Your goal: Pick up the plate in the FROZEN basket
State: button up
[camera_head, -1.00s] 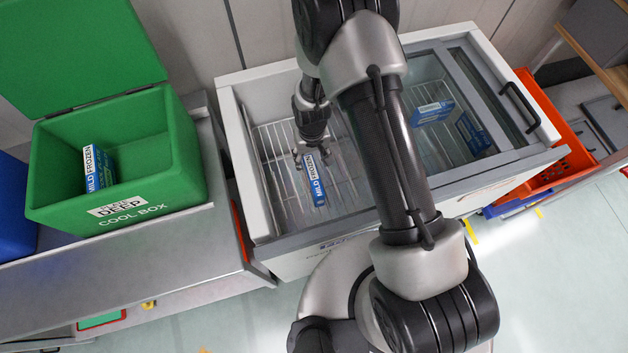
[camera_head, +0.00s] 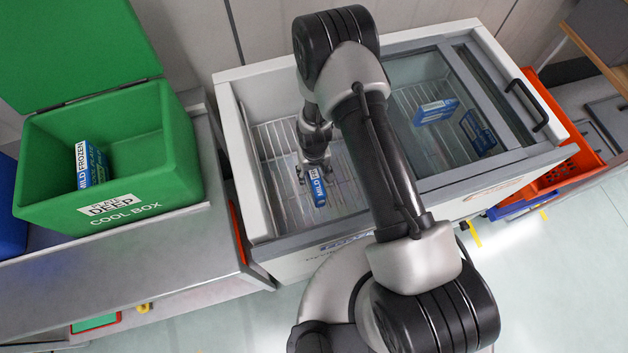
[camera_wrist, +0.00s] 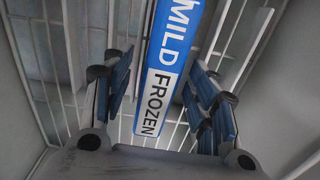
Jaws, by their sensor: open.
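The plate is a blue and white slab (camera_head: 318,187) lettered MILD FROZEN, standing in the wire basket (camera_head: 268,150) on the freezer's open left side. My gripper (camera_head: 315,168) is inside the freezer, over the plate's upper end, which it partly hides. In the wrist view the plate (camera_wrist: 163,75) lies between the two finger pads of my open gripper (camera_wrist: 160,82), with a gap showing on each side. No grip on it shows.
The freezer's light rim (camera_head: 240,160) surrounds the basket closely. A sliding glass lid (camera_head: 490,90) covers the right side, with similar blue packs (camera_head: 435,111) beneath. A green cool box (camera_head: 165,160) holding a MILD FROZEN pack (camera_head: 90,165) stands left; an orange crate (camera_head: 560,170) is right.

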jog(key=shift+r, duration=0.1)
grip_shut()
dwell(0.5)
